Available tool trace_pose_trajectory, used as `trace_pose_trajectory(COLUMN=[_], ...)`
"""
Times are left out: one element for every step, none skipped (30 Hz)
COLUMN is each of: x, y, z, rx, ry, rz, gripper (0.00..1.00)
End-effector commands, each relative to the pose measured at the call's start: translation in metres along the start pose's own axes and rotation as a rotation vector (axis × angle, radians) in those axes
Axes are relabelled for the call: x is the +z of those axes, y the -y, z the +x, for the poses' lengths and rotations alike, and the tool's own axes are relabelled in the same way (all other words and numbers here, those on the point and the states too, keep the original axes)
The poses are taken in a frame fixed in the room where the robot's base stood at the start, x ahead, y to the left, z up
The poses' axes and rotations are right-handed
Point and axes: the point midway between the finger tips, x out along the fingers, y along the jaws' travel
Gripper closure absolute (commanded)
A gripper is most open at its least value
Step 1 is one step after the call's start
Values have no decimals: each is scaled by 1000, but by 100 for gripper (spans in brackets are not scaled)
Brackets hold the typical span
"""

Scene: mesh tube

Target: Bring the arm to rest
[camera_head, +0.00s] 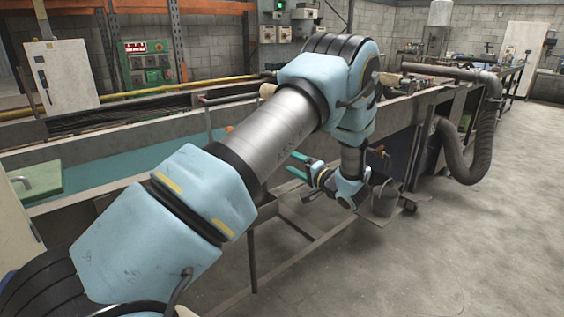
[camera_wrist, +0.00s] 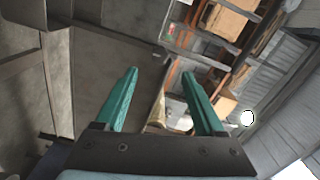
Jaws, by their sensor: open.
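My arm stretches across the head view from the lower left, up to a high elbow, then down to the wrist. My gripper (camera_head: 297,164) shows small beyond the forearm in the head view, beside the long trough, with its teal fingers pointing left. In the wrist view my gripper (camera_wrist: 160,80) has its two teal fingers apart, with nothing between them. The fingers touch nothing that I can see. Part of the wrist and the trough side is hidden behind my own arm.
A long metal trough (camera_head: 90,150) runs behind my arm. A grey bucket (camera_head: 384,198) stands near my wrist. A thick ribbed hose (camera_head: 480,140) hangs at the right. A green control box (camera_head: 147,62) stands at the back left. The concrete floor (camera_head: 480,250) at the right is clear.

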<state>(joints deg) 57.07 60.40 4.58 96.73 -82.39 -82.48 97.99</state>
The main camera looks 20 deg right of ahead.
Motion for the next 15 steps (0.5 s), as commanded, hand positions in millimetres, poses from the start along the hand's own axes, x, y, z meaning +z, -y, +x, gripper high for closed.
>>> trace_pose_trajectory(x=[0, 0, 0, 0, 0, 0, 0, 0, 0, 0, 0, 0, 0, 0, 0], y=[-1, -1, 0, 0, 0, 0, 0, 0, 0, 0, 0, 0, 0, 0, 0], z=[-6, -9, -11, -13, -14, -15, -15, -16, -16, -15, -15, -15, -15, -15, -15], rx=[0, 0, 0, 0, 0, 0, 0, 0, 0, 0, 0, 0, 0, 0, 0], ry=[-1, -1, -1, -1, -1, 0, 0, 0, 0, 0, 0, 0, 0, 0, 0], rz=[-1, -1, -1, 0, 0, 0, 0, 0, 0, 0, 0, 0, 0, 0, 0], gripper=[29, 29, 29, 29, 29, 29, 29, 29, 29, 29, 29, 29, 29, 29, 29])
